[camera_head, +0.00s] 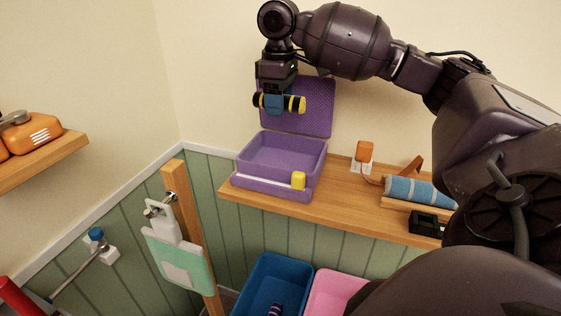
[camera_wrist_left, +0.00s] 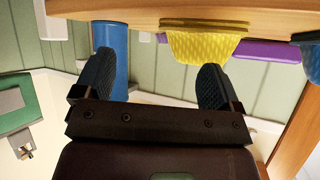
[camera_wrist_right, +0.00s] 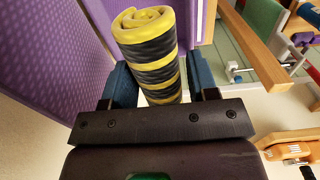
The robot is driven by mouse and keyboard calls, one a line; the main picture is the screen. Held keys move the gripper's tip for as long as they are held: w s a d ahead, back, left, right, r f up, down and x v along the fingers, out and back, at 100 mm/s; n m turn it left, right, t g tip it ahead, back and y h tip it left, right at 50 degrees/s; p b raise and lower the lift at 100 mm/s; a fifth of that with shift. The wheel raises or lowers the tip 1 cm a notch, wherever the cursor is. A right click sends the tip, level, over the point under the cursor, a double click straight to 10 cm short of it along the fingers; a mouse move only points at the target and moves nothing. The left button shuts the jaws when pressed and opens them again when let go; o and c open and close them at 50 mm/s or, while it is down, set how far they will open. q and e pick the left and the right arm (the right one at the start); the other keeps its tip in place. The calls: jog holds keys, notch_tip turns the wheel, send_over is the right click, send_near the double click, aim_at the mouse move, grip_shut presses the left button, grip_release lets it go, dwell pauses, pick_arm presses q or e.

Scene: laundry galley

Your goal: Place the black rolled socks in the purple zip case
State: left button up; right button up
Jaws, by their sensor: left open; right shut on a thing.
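A black roll with yellow bands (camera_head: 296,104), which looks like the rolled socks, is held crosswise in my right gripper (camera_head: 278,103). The right wrist view shows the roll (camera_wrist_right: 148,50) between the two blue fingers (camera_wrist_right: 160,80), its yellow spiral end facing out. The purple zip case (camera_head: 262,184) stands open on the wooden shelf, its lid (camera_head: 312,108) upright at the back. The roll is above the case, in front of the lid and apart from the tray. The visible tray inside looks empty. My left gripper (camera_wrist_left: 150,82) is open and empty in the left wrist view; the head view does not show it.
A yellow block (camera_head: 298,180) is at the case's front right. Right of the case on the shelf (camera_head: 330,205) are an orange-topped item (camera_head: 364,153), a blue roll (camera_head: 420,191) and a black box (camera_head: 427,224). Blue (camera_head: 260,283) and pink (camera_head: 330,291) bins are below; a wooden post (camera_head: 192,220) stands left.

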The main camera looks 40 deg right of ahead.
pick_arm(q)
jog(key=shift+s+r+p, duration=0.15)
jog(key=shift+r+p, duration=0.05)
jog(key=shift+p, duration=0.2)
pick_arm(e)
notch_tip(320, 180, down, 16)
jog(key=shift+f, duration=0.1)
jog(key=shift+f, duration=0.1)
jog(key=o, duration=0.6)
jog(key=shift+o, duration=0.2)
pick_arm(q)
jog(key=shift+f+b, duration=0.2)
jog(key=shift+b, duration=0.25)
jog(key=shift+w+r, duration=0.1)
jog(key=shift+w, duration=0.15)
pick_arm(e)
jog(key=shift+r, duration=6.2)
pick_arm(q)
jog(key=shift+s+f, duration=0.1)
jog(key=shift+f, duration=0.1)
